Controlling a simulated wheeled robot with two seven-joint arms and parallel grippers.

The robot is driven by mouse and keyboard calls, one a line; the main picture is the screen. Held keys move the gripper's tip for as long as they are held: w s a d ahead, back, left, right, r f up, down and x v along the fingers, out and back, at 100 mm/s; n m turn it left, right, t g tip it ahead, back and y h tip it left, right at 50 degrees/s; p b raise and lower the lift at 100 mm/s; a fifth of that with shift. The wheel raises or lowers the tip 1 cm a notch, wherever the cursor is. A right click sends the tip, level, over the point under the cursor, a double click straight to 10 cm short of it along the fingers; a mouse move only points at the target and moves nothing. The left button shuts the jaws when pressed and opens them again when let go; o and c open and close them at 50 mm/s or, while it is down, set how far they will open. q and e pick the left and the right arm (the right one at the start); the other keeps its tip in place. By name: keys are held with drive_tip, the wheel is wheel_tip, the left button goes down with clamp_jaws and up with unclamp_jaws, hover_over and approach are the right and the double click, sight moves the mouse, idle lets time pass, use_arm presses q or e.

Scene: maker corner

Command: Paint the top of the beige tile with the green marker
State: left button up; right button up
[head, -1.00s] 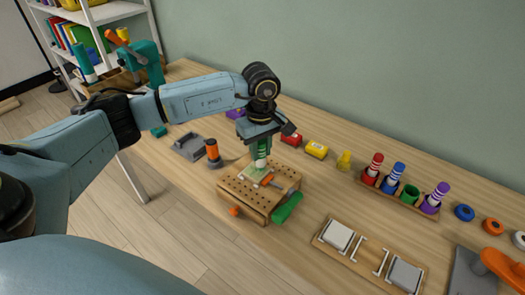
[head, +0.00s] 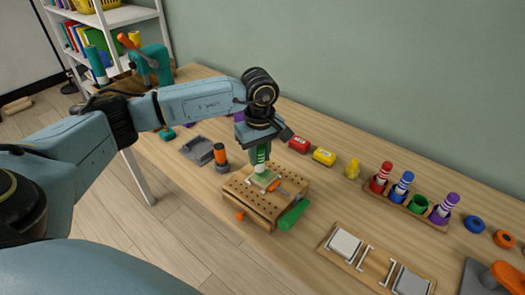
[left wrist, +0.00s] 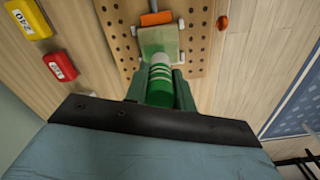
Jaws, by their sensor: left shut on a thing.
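The green marker (head: 261,155), with white stripes, is upright in my left gripper (head: 260,149), which is shut on it. The marker's lower end is at the tile; whether it touches is hard to tell. The beige tile (head: 268,181) lies on the wooden pegboard block (head: 240,192), beside an orange clamp piece (head: 278,189). In the left wrist view the tile (left wrist: 158,38) shows green on its top with pale edges, and the marker (left wrist: 160,78) covers its near part. My right gripper is not in view.
A rack holds red, blue and purple markers (head: 443,208) and an empty green cup (head: 417,203). An orange-topped tool (head: 220,157) stands left of the block. A green handle (head: 293,214) sticks out at the block's right. A tray (head: 345,244) with pale tiles lies front right.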

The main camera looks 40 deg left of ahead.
use_arm(q)
drive_tip(key=shift+s, duration=0.8)
drive_tip(key=shift+d, duration=1.4)
drive_tip(key=shift+w, duration=0.15)
drive_tip(key=shift+w+b, duration=0.75)
drive_tip(key=shift+w, duration=0.45)
drive_tip(key=shift+a, duration=0.75)
drive_tip(key=shift+a, duration=0.1)
drive_tip(key=shift+a+b, duration=0.3)
drive_tip(key=shift+a, duration=0.25)
drive_tip(key=shift+s, duration=0.7)
